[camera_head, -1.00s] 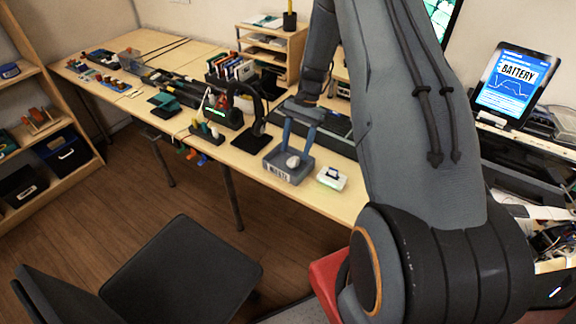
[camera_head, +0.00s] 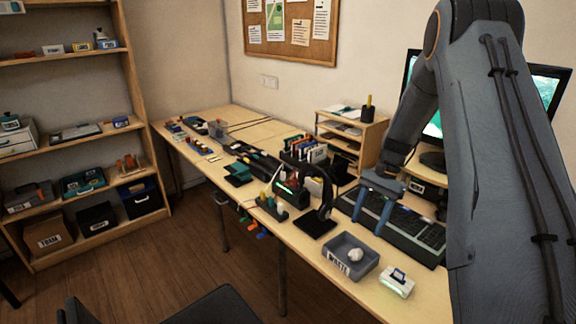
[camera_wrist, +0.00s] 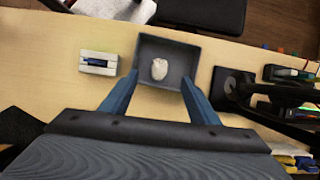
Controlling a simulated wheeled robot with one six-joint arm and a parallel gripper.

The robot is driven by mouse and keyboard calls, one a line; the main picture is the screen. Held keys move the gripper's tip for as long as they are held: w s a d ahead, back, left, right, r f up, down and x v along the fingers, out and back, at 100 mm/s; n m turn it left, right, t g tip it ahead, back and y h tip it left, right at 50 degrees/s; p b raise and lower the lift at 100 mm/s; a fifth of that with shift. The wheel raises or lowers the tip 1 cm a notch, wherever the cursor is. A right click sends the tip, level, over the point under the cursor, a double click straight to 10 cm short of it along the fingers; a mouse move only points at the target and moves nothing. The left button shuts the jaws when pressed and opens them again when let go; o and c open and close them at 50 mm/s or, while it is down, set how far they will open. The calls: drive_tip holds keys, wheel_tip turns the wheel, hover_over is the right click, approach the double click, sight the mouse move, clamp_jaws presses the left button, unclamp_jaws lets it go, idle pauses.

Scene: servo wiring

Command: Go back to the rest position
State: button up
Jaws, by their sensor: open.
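My gripper (camera_head: 372,214) is open and empty, with its two blue fingers apart, above the table near the keyboard in the head view. It also shows in the wrist view (camera_wrist: 160,98), its fingers reaching toward the near side of a grey waste tray. The grey tray (camera_head: 332,262) stands on the table with a pale crumpled lump (camera_head: 355,254) in it. The lump also shows inside the tray in the wrist view (camera_wrist: 159,69). A small white device with a blue part (camera_head: 397,281) stands right of the tray in the head view.
A black headphone stand (camera_head: 316,224) stands left of the tray. A dark keyboard (camera_head: 405,228) lies behind it. A wooden organizer (camera_head: 350,143) and a monitor stand at the back. A chair (camera_head: 215,308) is at the table's front, and a shelf (camera_head: 97,143) stands at the left.

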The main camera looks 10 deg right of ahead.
drive_tip(key=s+a+r+n+t+h, duration=0.1)
drive_tip(key=s+a+r+n, duration=0.2)
drive_tip(key=s, duration=0.4)
drive_tip(key=s+a+r+n+t+h, duration=0.1)
drive_tip(key=s+a+r+n, duration=0.3)
drive_tip(key=s+a, duration=0.2)
drive_tip(key=s+a+r+n+t+h, duration=0.1)
drive_tip(key=s+a+r+n, duration=0.2)
drive_tip(key=s, duration=0.5)
drive_tip(key=shift+s+a+r+n+t+h, duration=0.25)
drive_tip(key=shift+s+a+n+t, duration=0.2)
drive_tip(key=shift+a, duration=0.8)
drive_tip(key=shift+w, duration=0.1)
